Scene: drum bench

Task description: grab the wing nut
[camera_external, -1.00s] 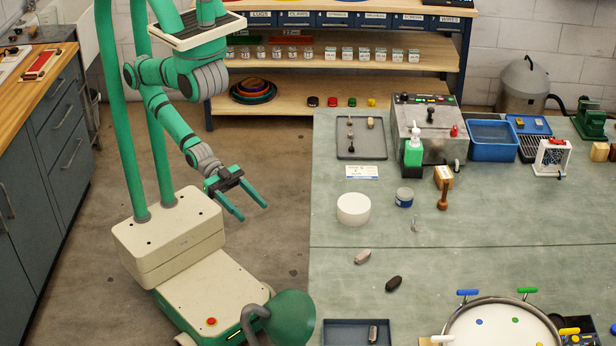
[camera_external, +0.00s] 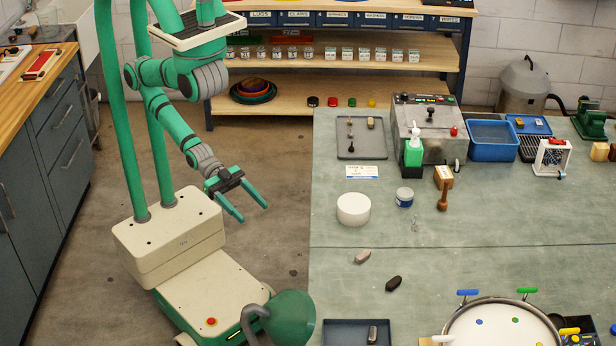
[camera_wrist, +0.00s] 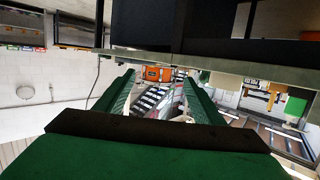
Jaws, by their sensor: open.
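No wing nut can be made out for certain. A small, thin metal piece (camera_external: 414,224) lies on the green bench top (camera_external: 480,215), right of the white round block; it is too small to tell whether it is the wing nut. My gripper (camera_external: 254,213) is open and empty, left of the bench and apart from it. In the wrist view my gripper (camera_wrist: 158,85) shows its two green fingers spread, with nothing between them. The wrist view shows no wing nut.
A grey tray (camera_external: 374,151) lies behind.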

